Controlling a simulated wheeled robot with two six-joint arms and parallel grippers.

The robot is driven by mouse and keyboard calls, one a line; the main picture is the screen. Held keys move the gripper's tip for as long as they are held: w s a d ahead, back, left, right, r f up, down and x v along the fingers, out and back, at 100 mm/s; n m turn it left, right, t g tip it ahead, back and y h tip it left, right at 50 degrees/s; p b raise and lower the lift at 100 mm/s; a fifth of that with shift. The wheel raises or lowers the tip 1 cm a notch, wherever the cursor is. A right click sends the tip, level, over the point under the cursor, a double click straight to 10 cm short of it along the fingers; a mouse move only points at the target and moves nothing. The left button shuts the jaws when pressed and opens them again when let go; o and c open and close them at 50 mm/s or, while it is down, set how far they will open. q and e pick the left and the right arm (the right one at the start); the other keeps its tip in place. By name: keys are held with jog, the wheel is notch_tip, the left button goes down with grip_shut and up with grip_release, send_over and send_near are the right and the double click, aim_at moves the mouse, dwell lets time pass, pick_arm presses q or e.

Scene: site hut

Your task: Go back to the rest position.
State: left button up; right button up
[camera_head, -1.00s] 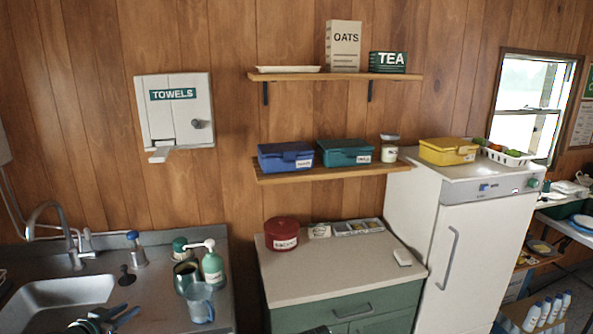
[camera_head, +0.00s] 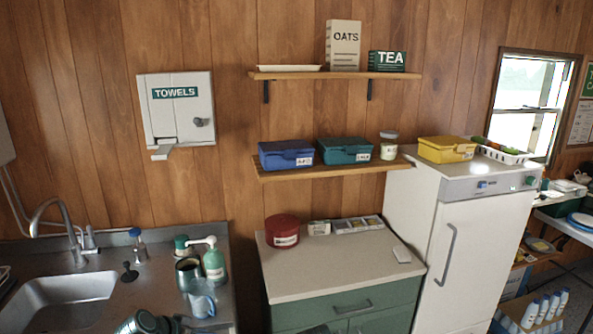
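My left arm shows at the bottom left, in front of the counter by the sink. Its teal and dark wrist is cut by the lower frame edge. My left gripper (camera_head: 190,324) points right, just below the clear blue jug (camera_head: 202,301); its fingers are small and partly cut off, so I cannot tell their opening or any contact with the jug. A small dark shape at the bottom edge before the green cabinet may be part of my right arm. My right gripper is not seen.
The steel sink (camera_head: 66,296) has a tap (camera_head: 55,215). A green pump bottle (camera_head: 214,264) stands behind the jug. The cabinet top (camera_head: 330,266) holds a red tin (camera_head: 282,231) and is mostly clear. A white fridge (camera_head: 478,250) stands right. Shelves hold boxes.

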pick_arm(q)
jog(key=s+d+f+g+y, duration=0.3)
jog(key=s+d+g, duration=0.1)
jog(key=s+d, duration=0.3)
jog(key=s+d+f+g+y, duration=0.3)
jog(key=s+d, duration=0.5)
jog(key=d, duration=0.3)
jog(key=shift+s+d+g, duration=0.15)
jog(key=shift+d+g, duration=0.05)
jog(key=shift+g, duration=0.2)
